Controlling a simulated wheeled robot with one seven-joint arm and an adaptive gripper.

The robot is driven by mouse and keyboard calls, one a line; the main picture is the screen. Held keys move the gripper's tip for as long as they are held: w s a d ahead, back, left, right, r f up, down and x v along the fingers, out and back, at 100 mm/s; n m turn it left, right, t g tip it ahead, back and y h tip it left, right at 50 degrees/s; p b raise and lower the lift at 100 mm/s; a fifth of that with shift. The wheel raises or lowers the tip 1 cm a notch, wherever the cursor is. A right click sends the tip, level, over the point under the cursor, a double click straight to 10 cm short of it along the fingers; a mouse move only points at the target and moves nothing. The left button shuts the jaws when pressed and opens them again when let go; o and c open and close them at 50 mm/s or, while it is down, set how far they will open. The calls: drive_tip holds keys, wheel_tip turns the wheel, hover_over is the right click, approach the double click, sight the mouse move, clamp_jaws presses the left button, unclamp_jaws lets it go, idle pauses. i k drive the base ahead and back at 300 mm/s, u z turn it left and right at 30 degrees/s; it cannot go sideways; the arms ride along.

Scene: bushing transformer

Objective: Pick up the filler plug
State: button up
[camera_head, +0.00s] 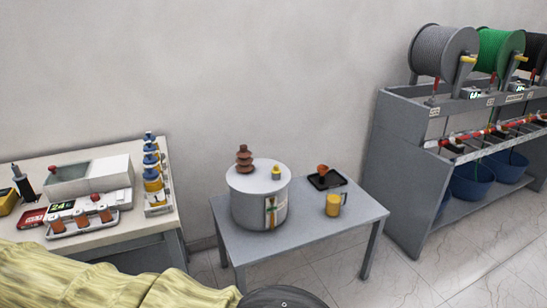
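A grey cylindrical transformer tank (259,203) stands on the small grey table (305,232) in the middle. A small yellow piece (276,173) sits on the right part of its lid and looks like the filler plug, though it is too small to be sure. A brown ribbed bushing (244,160) stands upright on the lid to its left. My gripper is not in view, so I cannot see its fingers or whether they hold anything.
On the grey table, a black tray (331,187) holds an orange-brown funnel-like piece (322,170); a yellow mug (333,204) stands before it. A crowded workbench (92,240) is left. A spool rack (402,178) is right. The floor between table and rack is clear.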

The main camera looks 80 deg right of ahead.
sight(276, 170)
drive_tip(key=z, duration=0.65)
drive_tip(key=i, duration=0.95)
drive_tip(key=z, duration=0.95)
